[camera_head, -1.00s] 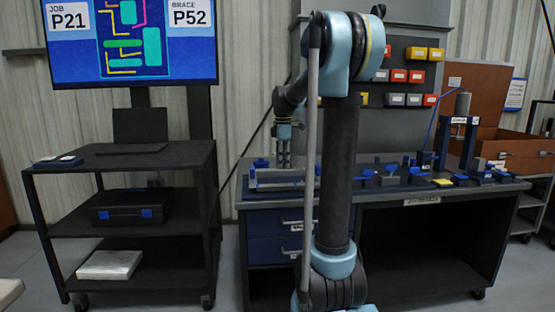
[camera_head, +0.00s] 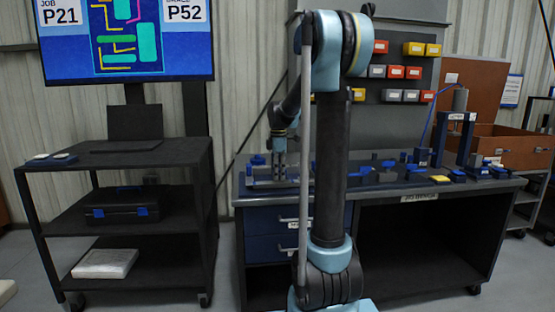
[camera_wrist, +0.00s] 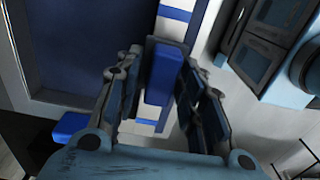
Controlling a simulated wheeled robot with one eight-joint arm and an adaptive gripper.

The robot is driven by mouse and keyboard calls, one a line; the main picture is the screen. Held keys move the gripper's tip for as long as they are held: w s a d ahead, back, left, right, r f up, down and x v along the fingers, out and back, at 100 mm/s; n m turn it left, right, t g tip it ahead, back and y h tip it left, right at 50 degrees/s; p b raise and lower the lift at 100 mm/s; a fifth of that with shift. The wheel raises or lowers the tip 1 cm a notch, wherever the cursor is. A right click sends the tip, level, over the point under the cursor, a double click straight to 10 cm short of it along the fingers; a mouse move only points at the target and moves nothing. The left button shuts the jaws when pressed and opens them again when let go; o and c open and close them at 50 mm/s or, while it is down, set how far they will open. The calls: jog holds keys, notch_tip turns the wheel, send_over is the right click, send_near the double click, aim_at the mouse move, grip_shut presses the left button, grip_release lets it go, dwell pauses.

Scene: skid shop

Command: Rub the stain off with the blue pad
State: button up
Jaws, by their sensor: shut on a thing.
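In the wrist view a blue block, which looks like the blue pad (camera_wrist: 160,77), sits between the fingers of my gripper (camera_wrist: 162,100). The fingers are closed in on it from both sides. In the head view my gripper (camera_head: 279,172) points down at the left end of the dark workbench (camera_head: 420,195), low over a grey fixture with blue parts (camera_head: 262,182). The pad cannot be made out there. I cannot pick out the stain in either view. Whether the pad touches a surface cannot be told.
Several small blue and grey parts (camera_head: 388,166) lie along the bench top, with a yellow piece (camera_head: 440,179) near the front edge. A press-like frame (camera_head: 458,140) stands at the right. A dark cart (camera_head: 115,160) stands left of the bench, with a floor gap between.

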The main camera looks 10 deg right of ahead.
aim_at(289, 181)
jog(key=shift+f, duration=0.8)
jog(key=shift+d, duration=0.3)
jog(key=shift+c, duration=0.8)
jog(key=shift+d+f, duration=0.1)
jog(key=shift+d, duration=1.8)
jog(key=shift+a, duration=2.25)
jog(key=shift+d+r, duration=0.15)
jog(key=shift+r, duration=4.05)
